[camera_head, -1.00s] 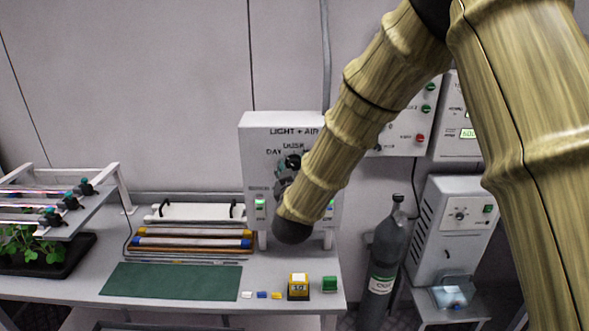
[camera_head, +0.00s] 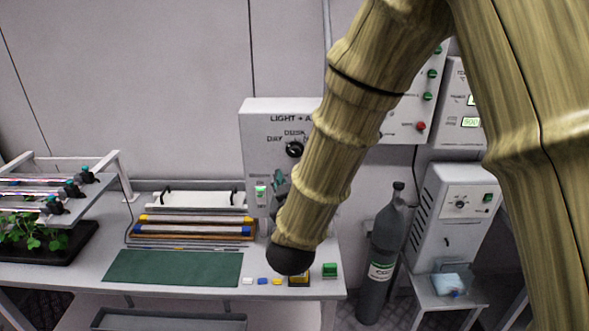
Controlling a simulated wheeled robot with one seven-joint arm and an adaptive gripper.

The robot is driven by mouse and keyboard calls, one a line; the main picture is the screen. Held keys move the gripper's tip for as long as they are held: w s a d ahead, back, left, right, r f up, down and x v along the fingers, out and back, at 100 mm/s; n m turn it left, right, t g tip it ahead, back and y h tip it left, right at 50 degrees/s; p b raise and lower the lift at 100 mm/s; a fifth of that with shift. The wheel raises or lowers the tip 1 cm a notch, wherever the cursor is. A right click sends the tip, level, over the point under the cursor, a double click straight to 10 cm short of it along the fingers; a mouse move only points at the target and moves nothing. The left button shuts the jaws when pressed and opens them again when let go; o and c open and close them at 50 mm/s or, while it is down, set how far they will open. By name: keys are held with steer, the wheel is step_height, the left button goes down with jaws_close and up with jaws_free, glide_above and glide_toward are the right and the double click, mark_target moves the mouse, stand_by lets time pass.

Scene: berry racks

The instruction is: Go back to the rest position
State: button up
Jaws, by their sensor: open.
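My arm comes down from the top right, and its dark rounded joint hangs over the front right of the bench. My gripper (camera_head: 279,188) shows only in part, as a dark shape left of my arm link. It is open and stands in front of the lower face of the "LIGHT + AIR" box, below the black knob (camera_head: 294,149). The knob is clear of the gripper, under the word DUSK. The right side of the control box (camera_head: 262,125) is hidden behind my arm.
The bench (camera_head: 70,278) holds a green mat (camera_head: 172,268), a tray of light tubes (camera_head: 195,228), a plant rack (camera_head: 127,175) at left, and small coloured blocks at front right. A yellow block is partly hidden by my arm. A gas cylinder (camera_head: 382,255) stands right of the bench.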

steer(key=shift+s, duration=0.65)
steer(key=s+d+f+m+g+b, duration=0.1)
steer(key=s+d+f+g, duration=0.25)
steer(key=f, duration=0.85)
steer(key=s+d+f+g+y+b, duration=0.1)
steer(key=s+d+f+g, duration=0.25)
steer(key=f, duration=0.85)
steer(key=s+d+f+m+g+b, duration=0.15)
steer(key=s+d+f, duration=0.25)
steer(key=f, duration=0.8)
steer(key=s+d+f+g, duration=0.3)
steer(key=s+f, duration=0.3)
steer(key=s, duration=0.3)
steer(key=s+d+f+m+g+b, duration=0.1)
steer(key=s+d+f+g, duration=0.2)
steer(key=s, duration=0.7)
steer(key=s+d+f+m+g+b, duration=0.1)
steer(key=s+d+f+g, duration=0.3)
steer(key=s+f, duration=0.5)
step_height(320, 180, down, 2)
steer(key=shift+s+d+f, duration=0.1)
steer(key=shift+s+d, duration=0.3)
steer(key=shift+d, duration=0.55)
steer(key=shift+c, duration=0.4)
